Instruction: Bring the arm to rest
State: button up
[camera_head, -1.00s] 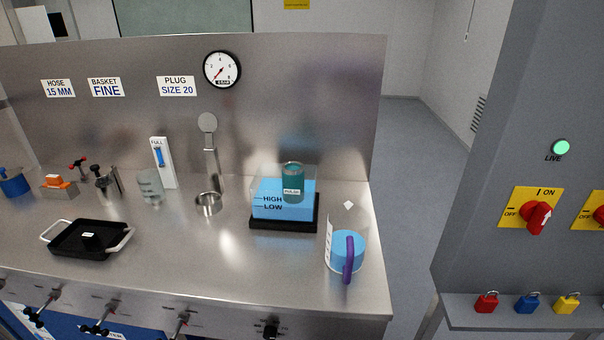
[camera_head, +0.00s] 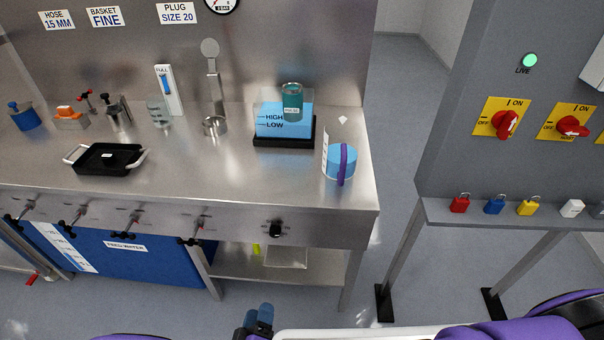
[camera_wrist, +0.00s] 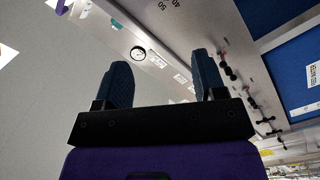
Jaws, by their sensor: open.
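My gripper (camera_wrist: 163,85) shows in the wrist view with its two blue fingers spread apart and nothing between them. In the head view its blue fingertips (camera_head: 258,318) show at the bottom edge, in front of the bench and well below its top. My purple and white arm links lie along the bottom right of the head view. The gripper touches nothing that I can see.
The steel bench (camera_head: 230,180) carries a black tray (camera_head: 125,157), a blue water tank (camera_head: 284,122) and a jug (camera_head: 340,163). A switch panel (camera_head: 470,150) with a padlock shelf (camera_head: 520,211) stands right. Grey floor (camera_head: 330,318) is clear between.

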jog(key=w+d+r+m+g+h, duration=0.35)
jog(key=w+r, duration=0.25)
jog(key=r, duration=0.4)
jog(key=w+d+r+m+g+h, duration=0.2)
jog(key=w+r+g+h, duration=0.3)
jog(key=r, duration=0.5)
jog(key=w+d+r+m+g+y, duration=0.1)
jog(key=w+d+r+m+g, duration=0.15)
jog(key=d+r, duration=0.5)
jog(key=w+d+r+m+g, duration=0.1)
jog(key=w+d+r+g, duration=0.1)
jog(key=d+r+g, duration=0.5)
jog(key=s+d+r+t+y, duration=0.1)
jog(key=s+d+r+y, duration=0.15)
jog(key=d+r, duration=0.5)
jog(key=s+d+r+y, duration=0.2)
jog(key=d+r+y, duration=0.1)
jog(key=d+r, duration=0.4)
jog(key=s+d+r+t+y, duration=0.2)
jog(key=s+d+r, duration=0.1)
jog(key=s, duration=0.3)
jog(key=s+d+r+t+y, duration=0.2)
jog(key=s+d+r, duration=0.1)
jog(key=s+r, duration=0.3)
jog(key=shift+s+d+r+t, duration=0.15)
jog(key=shift+s+d+t, duration=0.15)
jog(key=shift+d+t, duration=0.1)
